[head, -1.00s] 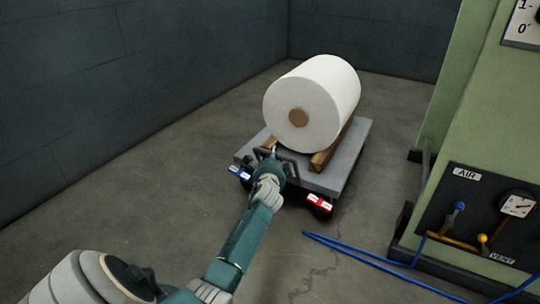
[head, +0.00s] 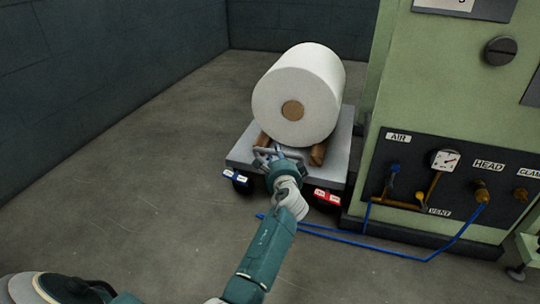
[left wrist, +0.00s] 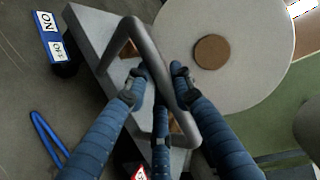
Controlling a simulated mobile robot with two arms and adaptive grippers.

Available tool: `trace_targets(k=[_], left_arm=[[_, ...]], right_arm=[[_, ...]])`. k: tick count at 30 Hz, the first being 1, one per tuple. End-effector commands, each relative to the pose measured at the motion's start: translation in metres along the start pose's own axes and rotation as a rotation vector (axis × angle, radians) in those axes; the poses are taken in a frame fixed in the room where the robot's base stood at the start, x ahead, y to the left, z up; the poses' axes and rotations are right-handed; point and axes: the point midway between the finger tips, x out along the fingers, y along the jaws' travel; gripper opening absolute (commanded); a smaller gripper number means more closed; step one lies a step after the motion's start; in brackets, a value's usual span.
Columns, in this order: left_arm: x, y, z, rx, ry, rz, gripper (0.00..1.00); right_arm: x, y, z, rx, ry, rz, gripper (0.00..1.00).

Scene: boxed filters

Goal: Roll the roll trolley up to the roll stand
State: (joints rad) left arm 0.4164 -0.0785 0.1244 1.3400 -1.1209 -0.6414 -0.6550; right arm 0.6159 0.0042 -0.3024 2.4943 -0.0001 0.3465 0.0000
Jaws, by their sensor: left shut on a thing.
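The roll trolley (head: 240,152) is a low grey platform on dark wheels, carrying a large white roll (head: 318,75) on wooden chocks (head: 318,154). Its grey bar handle (head: 262,152) is on the near side; it also shows in the left wrist view (left wrist: 147,45). My left gripper (head: 277,160) is shut on the handle, its blue fingers (left wrist: 155,85) around the bar. A blue-labelled pedal (head: 235,176) and a red-labelled pedal (head: 327,196) are at the trolley's near edge. I cannot surely identify the roll stand. My right gripper is out of view.
A green machine (head: 385,95) with a dark AIR/VENT panel (head: 405,160) stands close to the right of the trolley. A blue hose (head: 405,258) lies on the floor before it. Dark walls (head: 100,80) are behind and left. The floor at left is clear.

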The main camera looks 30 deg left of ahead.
Motion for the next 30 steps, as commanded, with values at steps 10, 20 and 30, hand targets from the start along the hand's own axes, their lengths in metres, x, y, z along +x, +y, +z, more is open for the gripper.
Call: trace_targets(k=[10,20,30], left_arm=[[-0.001,-0.001,-0.005,0.002,0.008,-0.002,0.27],[-0.001,0.000,-0.003,0.001,0.005,-0.001,0.43],[-0.041,0.001,-0.004,0.000,0.007,0.000,0.43]], right_arm=[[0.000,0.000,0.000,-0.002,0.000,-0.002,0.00],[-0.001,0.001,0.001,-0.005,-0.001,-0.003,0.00],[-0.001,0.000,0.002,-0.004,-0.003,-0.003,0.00]])
